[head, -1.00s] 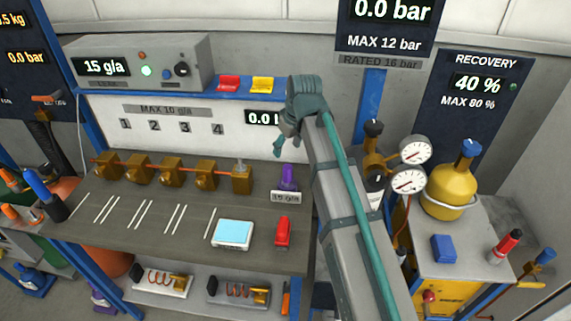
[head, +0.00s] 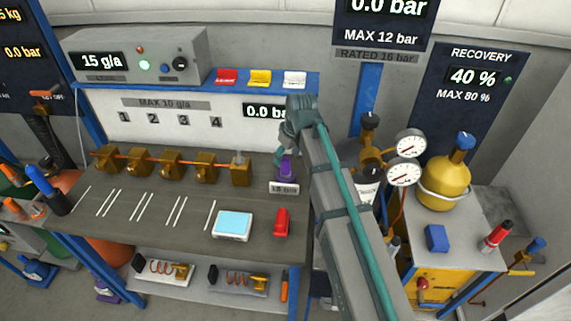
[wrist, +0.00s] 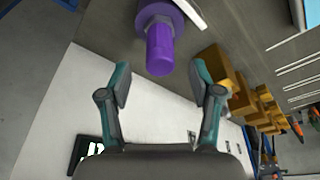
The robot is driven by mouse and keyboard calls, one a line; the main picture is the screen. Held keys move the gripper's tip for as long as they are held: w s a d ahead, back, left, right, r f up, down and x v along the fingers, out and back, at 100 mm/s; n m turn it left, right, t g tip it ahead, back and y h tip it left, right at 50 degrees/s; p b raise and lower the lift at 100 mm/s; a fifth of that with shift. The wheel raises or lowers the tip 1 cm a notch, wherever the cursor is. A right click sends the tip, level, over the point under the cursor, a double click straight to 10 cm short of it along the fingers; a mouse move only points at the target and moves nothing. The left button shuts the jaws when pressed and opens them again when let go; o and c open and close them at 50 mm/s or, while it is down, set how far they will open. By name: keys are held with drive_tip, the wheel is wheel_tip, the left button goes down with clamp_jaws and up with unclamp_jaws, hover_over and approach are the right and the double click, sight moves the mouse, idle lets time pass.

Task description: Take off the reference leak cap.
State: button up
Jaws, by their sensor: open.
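The purple reference leak (head: 286,166) stands upright on the bench beside a small "15 g/a" plate (head: 284,188). In the wrist view its purple cap (wrist: 160,48) points toward my gripper, above a wider purple base (wrist: 160,10). My gripper (wrist: 162,76) is open, with one teal finger on each side of the cap's end. The fingers appear apart from the cap and hold nothing. In the head view my gripper (head: 287,150) is just above the purple leak, and my arm partly hides it.
A row of brass blocks (head: 171,165) joined by a copper tube stands left on the bench. A blue-screened scale (head: 233,225) and a red object (head: 281,222) lie in front. Gauges (head: 404,173) and a yellow cylinder (head: 444,182) stand right.

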sight(286, 159)
drive_tip(key=shift+p+x, duration=0.35)
drive_tip(key=shift+x, duration=1.25)
drive_tip(key=shift+s+d, duration=0.1)
drive_tip(key=c, duration=1)
